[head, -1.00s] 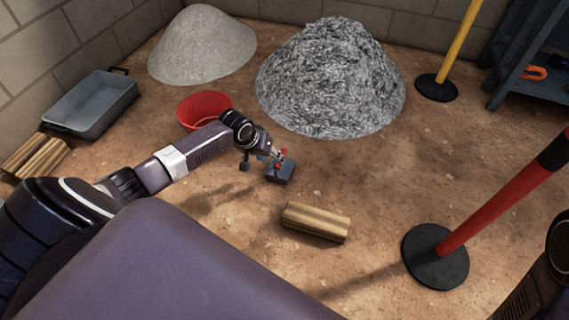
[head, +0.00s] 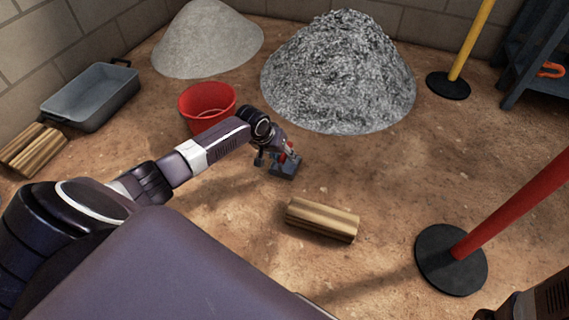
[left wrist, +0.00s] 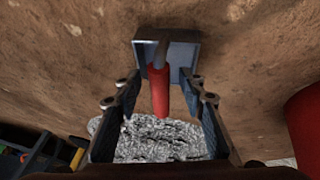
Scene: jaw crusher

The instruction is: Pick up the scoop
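The scoop (head: 284,168) has a grey metal pan and a red handle, and it is by the bare dirt ground near the middle of the head view. In the left wrist view its grey pan (left wrist: 181,52) is at the top and its red handle (left wrist: 159,92) points back toward the palm. My left gripper (head: 287,150) is at the scoop's handle. Its two fingers (left wrist: 161,88) stand apart on either side of the handle, with gaps visible on both sides.
A red bucket (head: 207,101) stands just behind my left arm. A wood bundle (head: 322,219) lies in front of the scoop. A dark gravel pile (head: 338,75) and a pale pile (head: 208,40) are behind. A red post's base (head: 451,259) is at right.

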